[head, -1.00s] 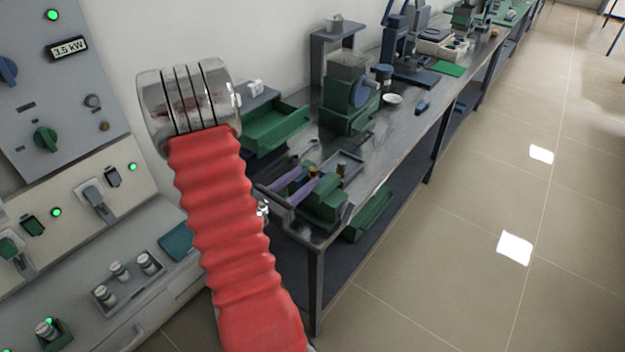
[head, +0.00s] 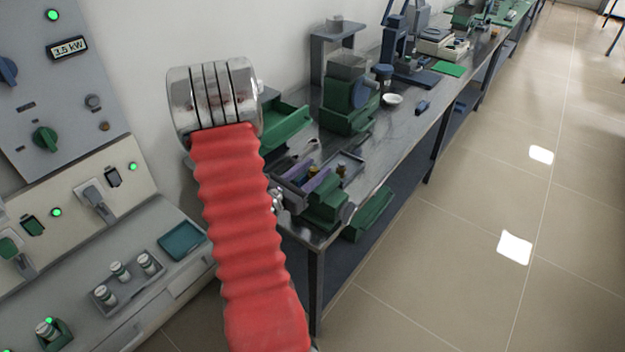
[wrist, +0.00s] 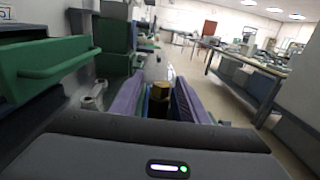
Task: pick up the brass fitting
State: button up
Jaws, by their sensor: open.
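The brass fitting (wrist: 160,90) shows in the wrist view as a short, brass-coloured piece with a dark part below it. It appears between the two purple fingers of my gripper (wrist: 158,97), which is open. I cannot tell whether either finger touches it. In the head view my gripper (head: 306,174) is low over the near end of the bench, partly hidden behind my red arm sleeve. Small brass-coloured pieces show there, one by the fingers (head: 312,170) and one farther right in a grey tray (head: 352,160). I cannot tell which is the fitting between the fingers.
A green vise-like block (head: 325,208) stands at the bench's near corner. A green open bin (head: 284,128) and a green machine (head: 348,105) stand farther back. A spanner-like metal tool (wrist: 95,96) lies left of the fingers. The floor right of the bench (head: 450,270) is clear.

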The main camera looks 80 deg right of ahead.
jog(key=shift+c, duration=0.6)
grip_shut()
jog(key=shift+r, duration=0.1)
notch_tip(320, 180, up, 18)
dwell(0.9)
dwell(1.0)
